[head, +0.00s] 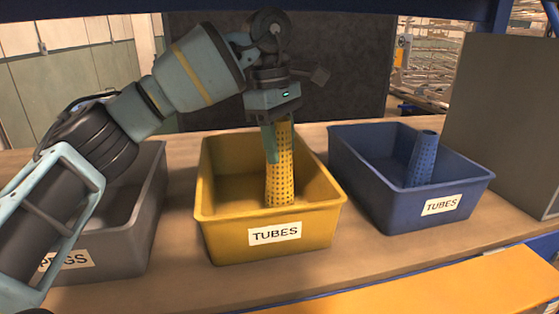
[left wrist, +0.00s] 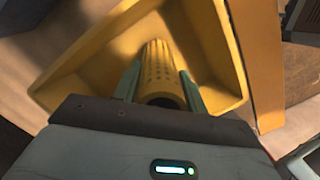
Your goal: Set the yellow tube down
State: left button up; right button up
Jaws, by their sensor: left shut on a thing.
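The yellow tube (head: 280,170) is perforated and stands nearly upright inside the yellow bin (head: 272,223), toward its right side. My left gripper (head: 270,150) comes down from above and is shut on the tube's upper part. In the left wrist view the tube (left wrist: 160,68) lies between the two fingers of my left gripper (left wrist: 160,85), with the yellow bin (left wrist: 85,62) around it. The tube's lower end is inside the bin; I cannot tell whether it touches the floor. My right gripper is not in view.
A blue bin (head: 383,195) on the right holds a blue perforated tube (head: 421,158). A grey bin (head: 150,215) on the left is partly hidden by my left arm. The bins stand on a wooden shelf (head: 225,278). A grey panel (head: 505,120) stands at the far right.

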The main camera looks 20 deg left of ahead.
aim_at(279, 185)
pick_arm(q)
notch_tip(279, 185, down, 4)
jog(key=shift+r, duration=0.2)
jog(key=shift+f, duration=0.15)
jog(key=o, duration=1.2)
